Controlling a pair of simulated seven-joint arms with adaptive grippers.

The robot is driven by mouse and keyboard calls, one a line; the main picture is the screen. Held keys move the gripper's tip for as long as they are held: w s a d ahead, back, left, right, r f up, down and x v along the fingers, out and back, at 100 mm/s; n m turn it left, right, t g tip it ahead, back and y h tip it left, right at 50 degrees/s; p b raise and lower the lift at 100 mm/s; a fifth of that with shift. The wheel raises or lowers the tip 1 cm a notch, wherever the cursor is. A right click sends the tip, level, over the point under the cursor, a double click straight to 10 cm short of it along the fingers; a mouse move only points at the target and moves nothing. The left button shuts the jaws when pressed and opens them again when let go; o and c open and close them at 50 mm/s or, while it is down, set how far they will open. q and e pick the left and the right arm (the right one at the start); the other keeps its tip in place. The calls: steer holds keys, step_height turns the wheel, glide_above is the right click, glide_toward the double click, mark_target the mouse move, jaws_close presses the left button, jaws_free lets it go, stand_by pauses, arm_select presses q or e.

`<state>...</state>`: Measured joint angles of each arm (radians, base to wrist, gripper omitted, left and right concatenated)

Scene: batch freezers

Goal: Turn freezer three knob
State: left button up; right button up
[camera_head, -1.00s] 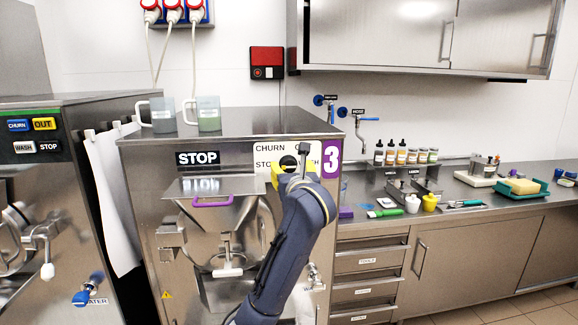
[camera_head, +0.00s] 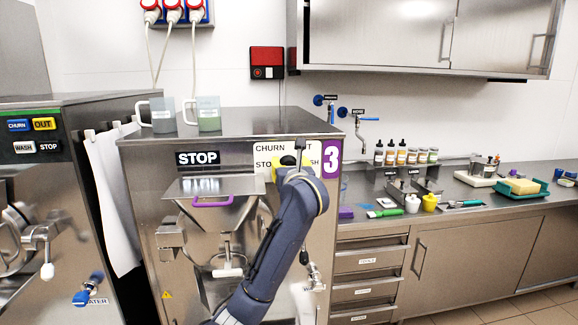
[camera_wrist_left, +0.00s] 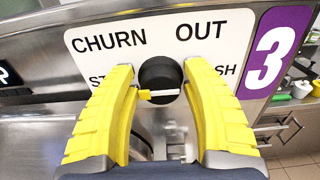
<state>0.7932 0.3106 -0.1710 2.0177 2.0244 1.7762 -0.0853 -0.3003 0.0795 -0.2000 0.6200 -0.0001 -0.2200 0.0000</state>
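The freezer three knob (camera_wrist_left: 160,80) is round and black, with a pale pointer bar. It sits on a white label panel (camera_wrist_left: 110,42) marked CHURN and OUT, with two lower words partly hidden. In the left wrist view, my left gripper (camera_wrist_left: 161,75) is open, with one yellow finger on each side of the knob. I cannot tell whether either finger touches it. In the head view, my left gripper (camera_head: 287,162) is at the panel on freezer three's front (camera_head: 165,195), mostly hidden behind my wrist, and it covers the knob. My right gripper is not in view.
A purple 3 sign (camera_head: 332,159) is right of the panel, and a STOP label (camera_head: 198,158) is left. A purple-handled hopper lid (camera_head: 212,201) juts out below. Two pitchers (camera_head: 208,115) stand on top. The counter right holds bottles (camera_head: 401,155) and trays.

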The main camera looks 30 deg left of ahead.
arm_select(q)
steer(key=c, duration=0.8)
steer(key=shift+c, duration=0.2)
steer(key=m, duration=0.6)
steer(key=shift+d+r, duration=0.1)
steer(key=m, duration=0.5)
steer(key=shift+w+m, duration=0.1)
steer(key=shift+m, duration=0.2)
steer(key=o, duration=1.2)
steer(key=shift+d, duration=0.1)
steer(key=shift+o, duration=0.2)
